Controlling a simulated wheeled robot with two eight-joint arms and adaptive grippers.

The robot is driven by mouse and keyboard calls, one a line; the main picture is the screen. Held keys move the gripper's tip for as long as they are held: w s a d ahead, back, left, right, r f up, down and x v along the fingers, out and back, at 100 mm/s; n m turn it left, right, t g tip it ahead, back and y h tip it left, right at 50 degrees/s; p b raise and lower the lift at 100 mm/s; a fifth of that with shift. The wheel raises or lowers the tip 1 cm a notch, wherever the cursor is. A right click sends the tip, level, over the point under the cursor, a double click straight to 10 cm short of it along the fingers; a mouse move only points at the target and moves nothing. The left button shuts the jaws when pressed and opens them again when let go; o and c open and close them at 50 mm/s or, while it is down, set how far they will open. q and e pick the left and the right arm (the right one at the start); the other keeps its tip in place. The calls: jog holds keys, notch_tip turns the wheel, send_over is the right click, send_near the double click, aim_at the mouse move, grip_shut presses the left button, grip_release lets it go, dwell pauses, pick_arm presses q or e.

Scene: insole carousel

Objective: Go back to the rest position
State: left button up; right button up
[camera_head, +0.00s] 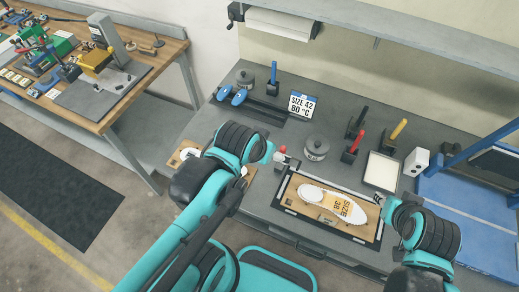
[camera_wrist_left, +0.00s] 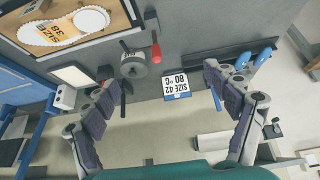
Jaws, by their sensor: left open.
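My left arm reaches in from the left in the head view, and its gripper (camera_head: 287,160) is above the grey bench, just left of the framed board. In the left wrist view the left gripper (camera_wrist_left: 162,78) has its fingers spread wide with nothing held between them. My right gripper (camera_head: 381,199) is at the right edge of the board, mostly hidden behind its own wrist. A white insole (camera_head: 313,193) with a tan "SIZE 38" patch lies on the wooden board (camera_head: 355,229); it also shows in the left wrist view (camera_wrist_left: 90,20).
A "SIZE 42 80 °C" sign (camera_head: 302,105), blue insoles (camera_head: 239,97), a lidded grey pot (camera_head: 316,147) and upright coloured handles (camera_head: 356,141) stand on the bench. A blue rack (camera_head: 470,200) borders the right.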

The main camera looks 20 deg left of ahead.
pick_arm(q)
jog(key=shift+s+a+r+t, duration=0.1)
jog(key=shift+s+a+t, duration=0.15)
jog(key=shift+a, duration=0.25)
jog(key=shift+s+a+t, duration=0.2)
jog(key=shift+a+t, duration=0.05)
jog(key=shift+a, duration=0.2)
notch_tip(320, 180, down, 8)
jog(key=b, duration=0.7)
jog(key=shift+r+b, duration=0.2)
jog(key=shift+b, duration=0.1)
